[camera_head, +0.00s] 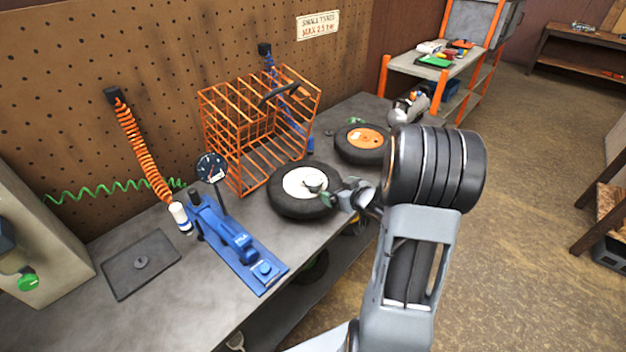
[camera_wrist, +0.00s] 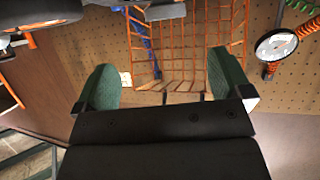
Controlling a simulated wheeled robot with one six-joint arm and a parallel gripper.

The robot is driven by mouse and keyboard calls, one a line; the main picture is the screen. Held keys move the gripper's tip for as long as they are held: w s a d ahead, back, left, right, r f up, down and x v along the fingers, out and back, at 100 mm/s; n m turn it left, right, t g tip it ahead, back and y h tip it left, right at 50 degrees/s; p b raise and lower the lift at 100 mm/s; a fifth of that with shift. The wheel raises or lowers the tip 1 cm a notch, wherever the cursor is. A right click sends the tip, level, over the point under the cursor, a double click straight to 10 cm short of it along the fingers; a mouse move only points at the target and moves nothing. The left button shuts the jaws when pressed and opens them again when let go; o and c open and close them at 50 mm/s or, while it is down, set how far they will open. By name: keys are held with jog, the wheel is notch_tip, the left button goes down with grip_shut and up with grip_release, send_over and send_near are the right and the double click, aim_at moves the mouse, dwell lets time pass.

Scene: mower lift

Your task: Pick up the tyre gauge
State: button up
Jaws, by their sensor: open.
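A round dial gauge (camera_head: 212,167) with a dark face stands on a thin dark stem beside the blue tool (camera_head: 237,245) on the bench. I cannot tell if it is fixed to that tool. The dial also shows at the right of the wrist view (camera_wrist: 277,45), which is upside down. My gripper (camera_head: 343,196) is over the right edge of the white-hubbed tyre (camera_head: 296,207), well to the right of the dial. In the wrist view its green-padded fingers (camera_wrist: 168,82) are spread wide with nothing between them.
An orange wire cage (camera_head: 225,105) stands behind the tyre. An orange-hubbed tyre (camera_head: 363,142) lies to its right. An orange coiled hose (camera_head: 142,150) hangs to the left of the dial, near a dark mat (camera_head: 140,263). Some bare bench (camera_head: 205,318) shows in front.

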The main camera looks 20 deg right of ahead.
aim_at(314, 181)
jog(key=shift+y, duration=0.3)
jog(key=x, duration=0.7)
jog(key=shift+a+f+p, duration=0.15)
jog(key=shift+a+p, duration=0.05)
jog(key=shift+p, duration=0.15)
jog(key=shift+r+p+x, duration=0.1)
jog(key=shift+p+x, duration=0.35)
jog(key=shift+x, duration=1.15)
jog(key=shift+r+p+x, duration=0.15)
jog(key=shift+p+x, duration=0.3)
jog(key=shift+x, duration=1.2)
jog(key=shift+d, duration=0.1)
jog(key=shift+c, duration=0.2)
